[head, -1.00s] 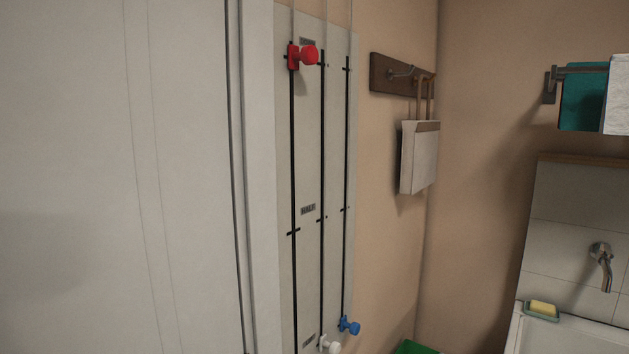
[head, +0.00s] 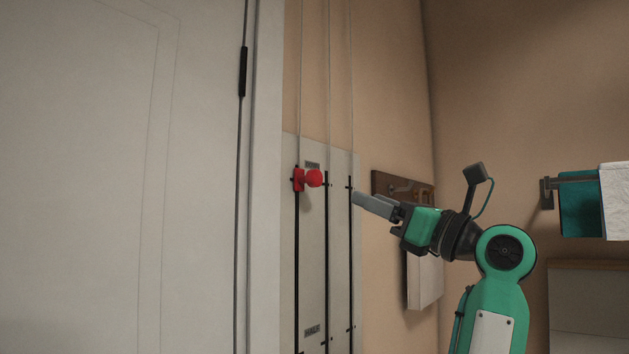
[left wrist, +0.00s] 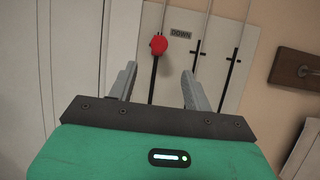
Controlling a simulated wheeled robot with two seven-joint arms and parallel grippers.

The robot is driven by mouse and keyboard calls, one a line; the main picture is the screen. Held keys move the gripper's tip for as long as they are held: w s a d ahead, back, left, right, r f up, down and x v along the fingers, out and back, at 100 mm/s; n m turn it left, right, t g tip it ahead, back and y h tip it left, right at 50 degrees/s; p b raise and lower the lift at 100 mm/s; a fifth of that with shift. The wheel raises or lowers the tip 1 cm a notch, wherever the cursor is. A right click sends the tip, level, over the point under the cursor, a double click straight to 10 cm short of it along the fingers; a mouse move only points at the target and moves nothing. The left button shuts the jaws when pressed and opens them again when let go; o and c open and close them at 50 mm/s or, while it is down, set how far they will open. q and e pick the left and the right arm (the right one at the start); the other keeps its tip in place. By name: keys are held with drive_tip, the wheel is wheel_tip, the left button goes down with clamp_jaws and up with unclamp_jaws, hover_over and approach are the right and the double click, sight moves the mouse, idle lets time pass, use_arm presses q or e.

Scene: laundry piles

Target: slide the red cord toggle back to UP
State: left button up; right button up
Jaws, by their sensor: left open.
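The red cord toggle (head: 312,178), with a round knob, sits at the top end of its black slot on the pale wall panel (head: 313,260). It also shows in the left wrist view (left wrist: 158,45), beside a label (left wrist: 181,35) that reads DOWN. My left gripper (head: 360,200) is to the right of the knob and slightly lower in the head view. Its jaws (left wrist: 158,75) are open and empty, and the knob appears ahead between the fingertips, apart from them. My right gripper is in no view.
Two more slots with cords run beside the red one. A second label (head: 312,332), seemingly HALF, is lower down. A white door (head: 200,200) stands left. A wooden hook board (head: 385,186) with a hanging pale item (head: 425,275) is right, behind my arm.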

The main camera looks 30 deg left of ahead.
use_arm(q)
drive_tip(key=p, duration=0.2)
approach(318, 178)
drive_tip(key=x, duration=0.4)
drive_tip(key=p+x, duration=0.2)
drive_tip(key=x, duration=0.3)
drive_tip(key=shift+w+a+r, duration=0.1)
drive_tip(key=shift+a+r, duration=0.1)
drive_tip(key=shift+a, duration=0.05)
drive_tip(key=shift+a+r, duration=0.2)
drive_tip(key=shift+a, duration=0.45)
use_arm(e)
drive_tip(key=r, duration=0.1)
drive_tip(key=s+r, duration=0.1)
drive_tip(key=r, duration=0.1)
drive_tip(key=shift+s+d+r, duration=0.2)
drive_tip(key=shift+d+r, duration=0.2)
use_arm(q)
drive_tip(key=shift+c, duration=0.4)
clamp_jaws()
drive_tip(key=shift+f, duration=0.1)
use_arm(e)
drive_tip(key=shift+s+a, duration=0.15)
